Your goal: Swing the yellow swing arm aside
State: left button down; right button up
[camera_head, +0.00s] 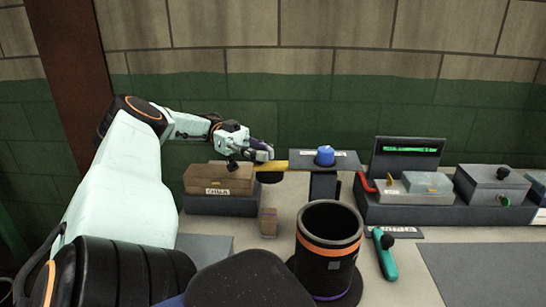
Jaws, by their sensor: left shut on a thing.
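The yellow swing arm (298,165) is a short bar near the middle of the bench. It reaches left from the dark stand that carries a blue knob (325,155). A dark round part (270,177) shows just under its left end. My left gripper (262,154) is at the left end of the yellow bar and is shut on it. The fingers partly hide that end, so the exact grip is hard to see. My right gripper is not in view.
A brown box (219,179) on a dark base stands left of the bar. An open black cylinder with an orange band (330,265) stands in front. A dark tray (400,214) with grey boxes lies right. A teal-handled tool (386,258) lies before it.

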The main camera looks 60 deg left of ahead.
pick_arm(q)
jog(key=shift+a, duration=0.2)
dwell(0.5)
jog(key=c, duration=1.6)
grip_release()
jog(key=o, duration=0.5)
jog(key=shift+s+a+r, duration=0.1)
jog(key=shift+s, duration=0.35)
jog(key=shift+c, duration=0.2)
jog(key=shift+o, duration=0.4)
jog(key=shift+w, duration=0.3)
